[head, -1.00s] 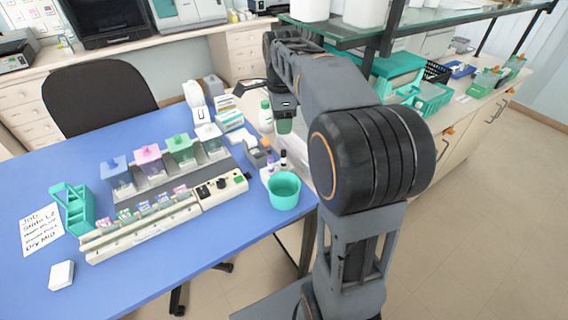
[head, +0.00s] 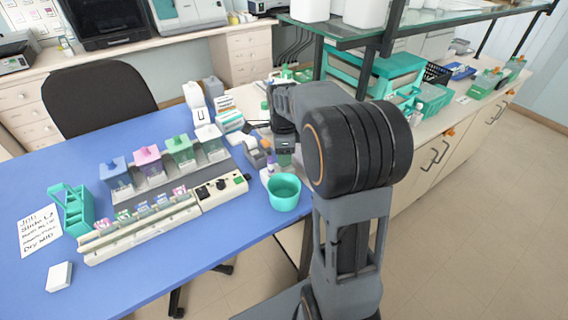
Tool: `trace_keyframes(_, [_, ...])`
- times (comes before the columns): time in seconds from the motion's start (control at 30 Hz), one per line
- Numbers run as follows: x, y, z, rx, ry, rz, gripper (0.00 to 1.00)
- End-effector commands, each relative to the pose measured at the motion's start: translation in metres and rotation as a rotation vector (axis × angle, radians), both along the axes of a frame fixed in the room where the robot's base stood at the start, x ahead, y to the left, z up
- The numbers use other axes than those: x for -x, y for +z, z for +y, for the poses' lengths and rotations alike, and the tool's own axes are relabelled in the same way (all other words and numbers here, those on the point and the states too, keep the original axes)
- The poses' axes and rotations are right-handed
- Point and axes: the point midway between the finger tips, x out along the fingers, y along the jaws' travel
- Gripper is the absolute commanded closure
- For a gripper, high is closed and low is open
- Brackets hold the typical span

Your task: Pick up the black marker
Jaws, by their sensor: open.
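My gripper (head: 284,155) points down at the right end of the blue table, just behind the teal cup (head: 284,194). Its jaws are open, but its fingertips are small and partly lost among the items there. A small holder with dark- and purple-topped pens or bottles (head: 269,163) stands at the gripper's left, behind the cup. I cannot make out the black marker clearly now; my gripper covers the spot where a black-topped upright item showed earlier. I cannot tell whether the jaws are around it or touch it.
The staining rack (head: 140,228) and a row of coloured-lid jars (head: 148,160) fill the middle of the blue table (head: 40,165). A teal carrier (head: 72,210) and a paper note (head: 40,232) are at the left. A glass shelf (head: 350,38) stands behind my arm.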

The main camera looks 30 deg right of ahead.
Motion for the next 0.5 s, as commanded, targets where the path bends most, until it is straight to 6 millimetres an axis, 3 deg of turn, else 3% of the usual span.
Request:
trace_keyframes(0.17, [0.0,-0.015,0.0,0.0,0.001,0.0,0.51])
trace_keyframes(0.43, [0.0,-0.016,0.0,0.0,0.001,-0.001,0.51])
trace_keyframes(0.5, [0.0,-0.016,0.0,0.0,0.001,-0.001,0.58])
